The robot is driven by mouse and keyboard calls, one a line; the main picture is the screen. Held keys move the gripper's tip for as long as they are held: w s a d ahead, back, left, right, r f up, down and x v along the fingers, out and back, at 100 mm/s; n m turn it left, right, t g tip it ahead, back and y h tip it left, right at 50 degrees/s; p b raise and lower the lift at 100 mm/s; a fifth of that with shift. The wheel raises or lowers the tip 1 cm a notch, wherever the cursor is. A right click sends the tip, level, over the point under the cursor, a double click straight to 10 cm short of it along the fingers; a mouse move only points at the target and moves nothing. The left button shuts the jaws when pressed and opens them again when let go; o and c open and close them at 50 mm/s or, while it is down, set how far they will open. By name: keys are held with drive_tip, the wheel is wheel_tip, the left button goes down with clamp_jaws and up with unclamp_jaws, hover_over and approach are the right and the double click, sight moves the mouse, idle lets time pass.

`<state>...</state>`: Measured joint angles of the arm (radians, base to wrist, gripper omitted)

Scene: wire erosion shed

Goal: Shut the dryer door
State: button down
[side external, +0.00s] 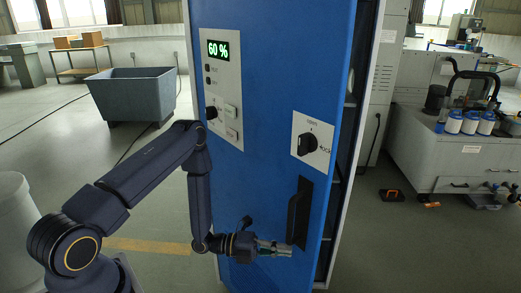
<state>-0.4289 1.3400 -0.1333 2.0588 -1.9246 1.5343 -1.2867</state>
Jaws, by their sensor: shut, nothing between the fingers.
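The dryer door (275,120) is a tall blue panel in the middle of the side external view. It stands ajar, with a dark gap and shelf edges showing along its right side. A green display on it reads 60 %. A black vertical handle (298,212) sits low near its right edge, below a white plate with a black rotary knob (308,143). My gripper (290,251) is shut and empty, low in front of the door just below and left of the handle. I cannot tell whether its fingertips touch the door.
A grey-blue wheeled tub (135,95) stands at the back left. A white bench (445,150) with several blue-and-white jars stands at the right. A small orange-and-black item (391,195) lies on the floor right of the dryer. The floor between is clear.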

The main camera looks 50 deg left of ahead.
drive_tip(key=shift+w, duration=0.5)
drive_tip(key=shift+w+d, duration=0.1)
drive_tip(key=shift+w, duration=0.35)
drive_tip(key=w+a+n+t+y, duration=0.2)
drive_tip(key=w+a+y, duration=0.1)
drive_tip(key=w, duration=0.8)
drive_tip(key=w+a+n+t+y, duration=0.1)
drive_tip(key=w+a+n+y, duration=0.1)
drive_tip(key=w, duration=0.9)
drive_tip(key=w+a+n+t+y, duration=0.2)
drive_tip(key=w+a+n+y, duration=0.1)
drive_tip(key=w, duration=0.9)
drive_tip(key=shift+a+t+y, duration=0.3)
drive_tip(key=shift+a+y, duration=0.4)
drive_tip(key=shift+a, duration=0.1)
drive_tip(key=shift+s, duration=0.1)
